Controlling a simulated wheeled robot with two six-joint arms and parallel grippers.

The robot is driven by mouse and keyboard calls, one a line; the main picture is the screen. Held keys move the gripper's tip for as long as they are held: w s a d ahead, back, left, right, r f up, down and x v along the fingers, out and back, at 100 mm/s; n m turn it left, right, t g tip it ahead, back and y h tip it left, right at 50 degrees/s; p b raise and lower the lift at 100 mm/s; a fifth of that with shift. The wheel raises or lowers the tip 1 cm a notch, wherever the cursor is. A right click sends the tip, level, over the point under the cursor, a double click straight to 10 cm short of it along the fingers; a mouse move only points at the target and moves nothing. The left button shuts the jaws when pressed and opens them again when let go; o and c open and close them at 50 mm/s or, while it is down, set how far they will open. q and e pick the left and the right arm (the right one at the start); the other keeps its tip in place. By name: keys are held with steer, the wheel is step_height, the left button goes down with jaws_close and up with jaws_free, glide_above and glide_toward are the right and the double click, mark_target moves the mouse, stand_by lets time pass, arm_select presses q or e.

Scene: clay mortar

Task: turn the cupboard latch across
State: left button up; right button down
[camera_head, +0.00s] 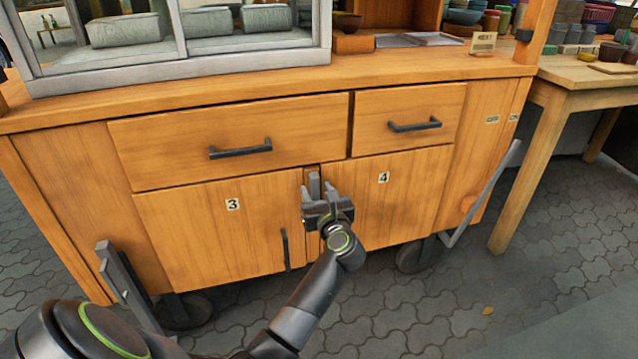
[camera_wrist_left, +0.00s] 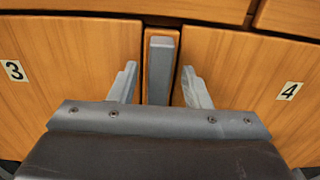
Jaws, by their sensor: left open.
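The cupboard has two wooden doors, door 3 (camera_head: 205,225) on the left and door 4 (camera_head: 400,205) on the right. A grey upright bar, the latch (camera_head: 314,186), sits at the gap between them. The latch also shows in the left wrist view (camera_wrist_left: 160,68), standing upright. My left gripper (camera_head: 323,190) is in front of the gap. In the left wrist view its fingers (camera_wrist_left: 160,86) are open, one on each side of the latch, with visible space on both sides. The lower part of the latch is hidden behind the gripper body. My right gripper is not in view.
Two drawers with black handles (camera_head: 240,149) (camera_head: 415,125) are above the doors. A black vertical handle (camera_head: 285,249) is on door 3. Grey cart shafts (camera_head: 122,280) (camera_head: 484,195) stick out at both sides. A wooden table (camera_head: 590,72) stands at the right.

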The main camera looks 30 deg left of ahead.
arm_select(q)
steer(key=shift+w+a, duration=0.2)
steer(key=shift+a, duration=0.1)
steer(key=shift+c, duration=0.4)
